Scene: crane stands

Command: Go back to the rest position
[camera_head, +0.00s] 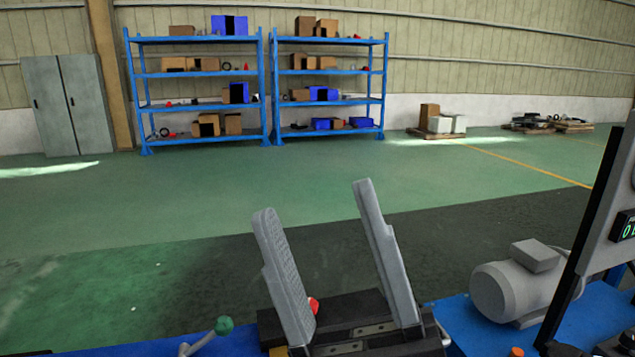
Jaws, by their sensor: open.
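My gripper (314,225) is in the lower middle of the head view, with its two long grey fingers pointing up and away. The fingers stand wide apart and nothing is between them. Its dark body is at the bottom edge, in front of a blue surface (462,318). The rest of my arm is not in view.
A grey motor (515,287) sits on the blue surface at right, beside a dark-edged panel (610,220) with a green display. A green-knobbed lever (224,326) is left of my gripper. Blue shelves (197,73) and a grey cabinet (66,105) stand far back. The green floor (300,180) between is clear.

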